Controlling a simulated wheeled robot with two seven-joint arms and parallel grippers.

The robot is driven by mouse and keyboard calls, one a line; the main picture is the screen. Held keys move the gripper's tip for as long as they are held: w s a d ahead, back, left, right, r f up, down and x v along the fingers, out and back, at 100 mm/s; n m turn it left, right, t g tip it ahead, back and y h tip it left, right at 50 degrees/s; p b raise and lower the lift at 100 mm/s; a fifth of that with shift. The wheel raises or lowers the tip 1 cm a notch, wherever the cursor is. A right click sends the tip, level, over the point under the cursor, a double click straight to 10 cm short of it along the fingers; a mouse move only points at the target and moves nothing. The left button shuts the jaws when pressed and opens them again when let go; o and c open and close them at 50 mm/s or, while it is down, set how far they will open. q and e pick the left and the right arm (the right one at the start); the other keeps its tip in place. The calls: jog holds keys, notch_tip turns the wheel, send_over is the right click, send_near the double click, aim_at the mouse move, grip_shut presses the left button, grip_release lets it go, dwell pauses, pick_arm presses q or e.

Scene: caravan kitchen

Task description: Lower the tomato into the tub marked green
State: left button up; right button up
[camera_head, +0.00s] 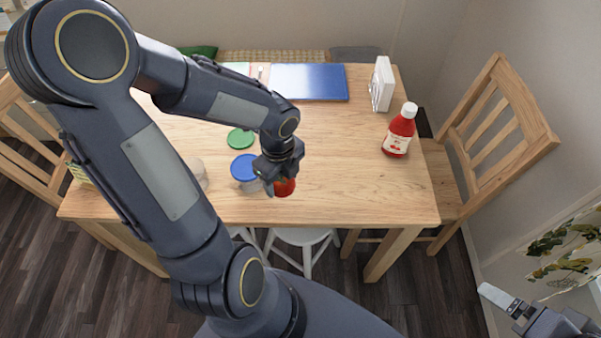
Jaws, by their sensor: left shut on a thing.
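The red tomato (284,187) is in my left gripper (281,178), which is shut on it near the front edge of the table. The gripper hides part of the tomato. A green round top (240,138) shows behind and to the left of the gripper. I cannot tell whether it is a lid or a loose disc. A blue round top (244,167) sits nearer, just left of the gripper, with a pale body partly showing beneath it. My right gripper (515,306) is at the lower right, away from the table, only partly in view.
The wooden table (345,165) has free room in its middle and right. A red bottle with a white cap (399,132) stands at the right. A blue flat panel (308,82) and a white upright box (382,84) are at the back. A pale round thing (197,172) is half hidden behind my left arm.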

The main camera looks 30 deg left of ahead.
pick_arm(q)
jog(key=s+a+r+p, duration=0.5)
jog(key=a+r+p, duration=0.1)
jog(key=a+p, duration=0.15)
jog(key=s+a+f, duration=0.1)
jog(key=a+f, duration=0.1)
jog(key=a, duration=0.7)
jog(key=s+a+f, duration=0.1)
jog(key=a+f, duration=0.1)
jog(key=a, duration=0.7)
jog(key=shift+a+f, duration=0.25)
jog(key=shift+a, duration=0.1)
jog(key=shift+f, duration=0.1)
jog(key=shift+f+b, duration=2.7)
jog(key=shift+f, duration=0.55)
jog(key=shift+d+f, duration=0.1)
jog(key=shift+d, duration=0.1)
